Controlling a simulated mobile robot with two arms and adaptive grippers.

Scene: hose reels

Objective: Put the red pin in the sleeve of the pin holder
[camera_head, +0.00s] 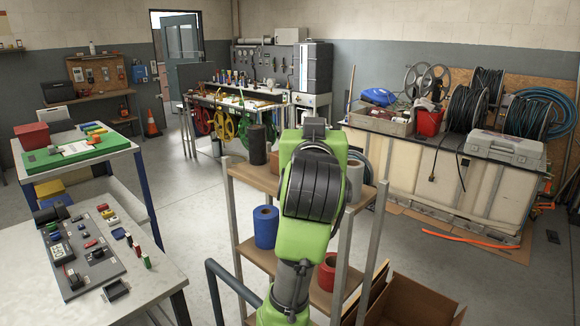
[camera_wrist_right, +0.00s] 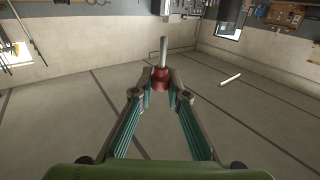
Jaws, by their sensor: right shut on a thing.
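In the right wrist view my right gripper (camera_wrist_right: 160,84) is shut on the red pin (camera_wrist_right: 160,75). The fingertips hold its red part from both sides, and a grey shaft stands up from it, pointing away from the gripper. In the head view my green right arm rises in the middle, in front of a shelf rack; its gripper and the pin cannot be made out there. I cannot tell the pin holder or its sleeve in either view. My left gripper is not in view.
The shelf rack (camera_head: 351,237) holds several rolls, including a blue one (camera_head: 266,227). A grey board (camera_head: 84,254) with small coloured parts lies on the left table. An open cardboard box (camera_head: 418,300) stands at lower right. Hose reels (camera_head: 466,108) sit on the bench at right.

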